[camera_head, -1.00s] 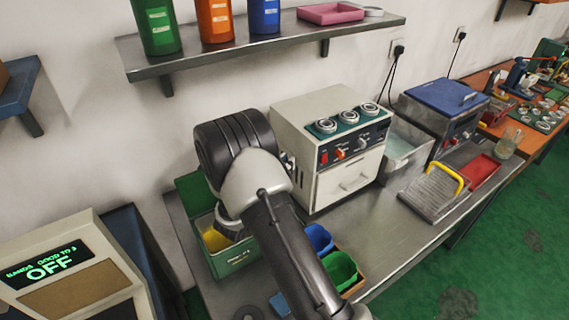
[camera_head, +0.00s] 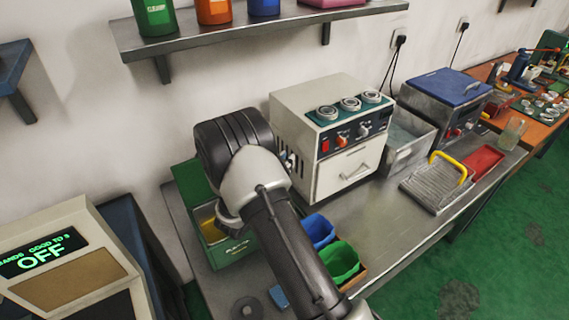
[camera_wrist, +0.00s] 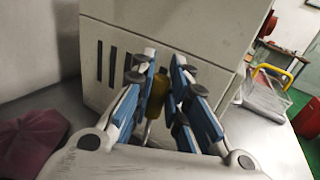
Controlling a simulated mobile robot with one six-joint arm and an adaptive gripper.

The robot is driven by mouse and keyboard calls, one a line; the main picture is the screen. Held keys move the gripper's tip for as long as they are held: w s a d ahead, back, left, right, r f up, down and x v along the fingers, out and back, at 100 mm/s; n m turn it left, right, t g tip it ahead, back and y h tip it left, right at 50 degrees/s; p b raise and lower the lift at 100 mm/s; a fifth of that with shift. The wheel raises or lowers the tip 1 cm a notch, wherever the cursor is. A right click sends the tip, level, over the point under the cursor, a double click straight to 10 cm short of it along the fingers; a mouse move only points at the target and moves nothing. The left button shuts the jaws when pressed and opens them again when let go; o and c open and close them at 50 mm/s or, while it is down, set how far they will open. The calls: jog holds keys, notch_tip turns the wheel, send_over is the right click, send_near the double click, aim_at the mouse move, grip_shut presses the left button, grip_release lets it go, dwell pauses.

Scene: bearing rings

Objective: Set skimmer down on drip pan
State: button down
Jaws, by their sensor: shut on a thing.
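My gripper (camera_wrist: 165,62) is shut on the skimmer (camera_wrist: 157,95), of which a yellow handle and part of a thin metal rod show between the blue-padded fingers in the wrist view. The fingers are in front of the side of a cream machine. In the head view my arm hides the skimmer and most of the gripper, above the green box. A ribbed steel tray (camera_head: 432,190) with a yellow handle lies at the bench's right, beside a red tray (camera_head: 486,162). I cannot tell for sure which thing is the drip pan.
The cream machine (camera_head: 345,178) with bearing rings on top stands mid-bench. A green box (camera_head: 238,248) with yellow inside is left of it. Blue (camera_head: 318,232) and green (camera_head: 340,262) bins sit in front. A dark red cloth-like thing (camera_wrist: 32,140) lies left in the wrist view. Bare bench (camera_head: 375,222) lies before the machine.

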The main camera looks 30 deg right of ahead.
jog(key=shift+f, duration=0.1)
jog(key=c, duration=1.5)
grip_release()
jog(key=shift+r+p, duration=3.7)
jog(key=shift+r, duration=1.8)
